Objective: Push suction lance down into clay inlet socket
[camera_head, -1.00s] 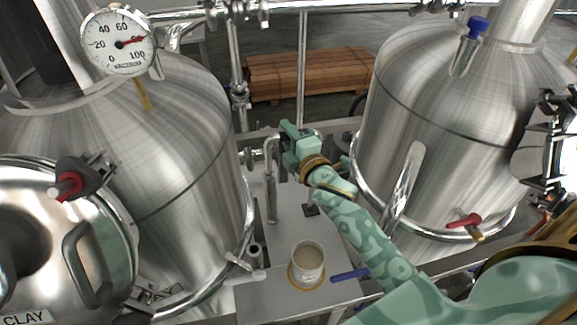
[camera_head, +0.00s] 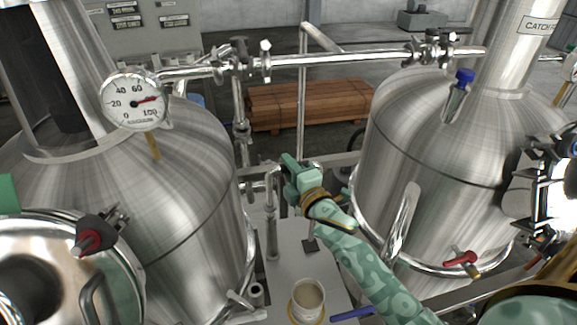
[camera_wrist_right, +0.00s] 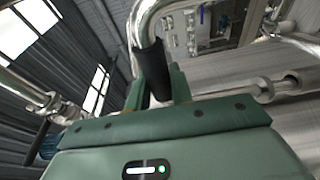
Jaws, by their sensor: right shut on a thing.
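My right gripper (camera_head: 292,180) reaches between the two steel tanks. In the right wrist view, its fingers (camera_wrist_right: 158,88) are shut around the black sleeve of a bent steel pipe, the suction lance (camera_wrist_right: 153,65). In the head view, the bent pipe just left of the gripper looks like the lance (camera_head: 271,220); its long part is upright and its lower end is near the pale bench. A short upright stub with a dark mouth, which may be the clay inlet socket (camera_head: 256,291), stands beside the left tank. I cannot tell whether the lance touches a socket. My left gripper is not in view.
The left tank (camera_head: 190,215) and right tank (camera_head: 440,150) leave a narrow gap. A cup (camera_head: 307,297) of pale liquid stands on the bench (camera_head: 285,245), with a blue handle (camera_head: 352,313) to its right. A steel pipe (camera_head: 340,60) crosses above.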

